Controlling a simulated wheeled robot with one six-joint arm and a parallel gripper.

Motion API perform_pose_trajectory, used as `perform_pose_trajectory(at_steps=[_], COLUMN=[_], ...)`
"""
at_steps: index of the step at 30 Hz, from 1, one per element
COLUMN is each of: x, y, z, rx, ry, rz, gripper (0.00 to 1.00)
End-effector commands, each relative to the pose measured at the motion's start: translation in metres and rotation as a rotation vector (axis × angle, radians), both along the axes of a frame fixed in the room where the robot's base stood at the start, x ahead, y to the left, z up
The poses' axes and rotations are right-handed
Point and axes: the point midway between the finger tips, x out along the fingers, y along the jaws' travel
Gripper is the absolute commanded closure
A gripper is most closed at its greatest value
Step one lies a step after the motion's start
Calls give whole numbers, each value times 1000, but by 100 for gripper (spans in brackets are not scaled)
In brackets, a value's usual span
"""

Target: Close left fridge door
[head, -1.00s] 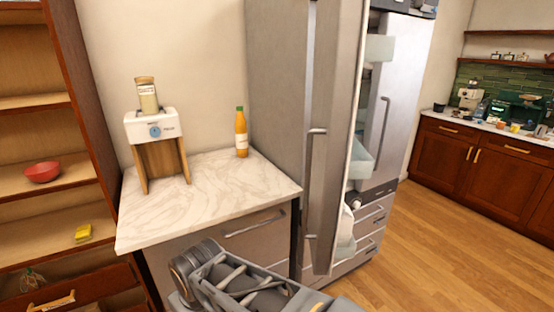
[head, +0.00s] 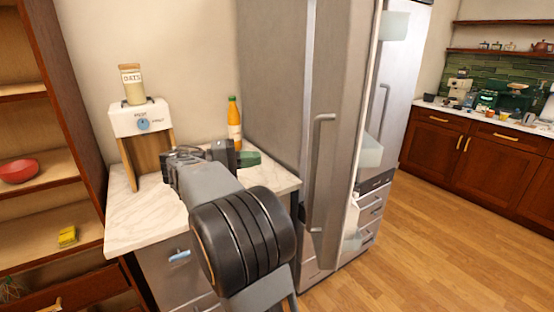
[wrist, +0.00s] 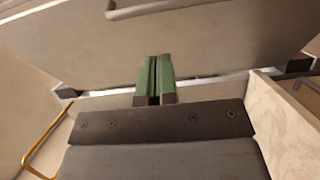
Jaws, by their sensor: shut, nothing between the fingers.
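The left fridge door (head: 335,110) stands swung open, a tall grey panel with a vertical handle (head: 317,170) on its outer face. Door bins (head: 393,26) show along its inner side. My gripper (head: 250,158) is left of the door in the head view, above the marble counter, with its green fingertips pointing right toward the fridge. In the wrist view the green fingers (wrist: 155,72) are together with nothing between them. A broad grey panel (wrist: 210,45) with a bar handle (wrist: 150,9) lies beyond them. I cannot tell whether the fingertips touch it.
The marble counter (head: 125,215) holds a white dispenser (head: 140,120) with an oats jar (head: 133,84) and an orange bottle (head: 234,122); my arm passes close by. A wooden shelf (head: 40,130) stands left. The floor (head: 440,235) at right is clear.

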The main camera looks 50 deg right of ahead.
Motion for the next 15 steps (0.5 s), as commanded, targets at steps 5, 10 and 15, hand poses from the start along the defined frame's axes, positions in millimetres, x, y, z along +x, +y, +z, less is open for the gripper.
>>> perform_pose_trajectory(at_steps=[5,10,15], x=[-19,-39,-57], y=[-24,-50,-74], z=[2,2,2], rx=[-8,-5,-4], ry=[1,1,1], rz=[-9,-9,-8], gripper=[100,100,100])
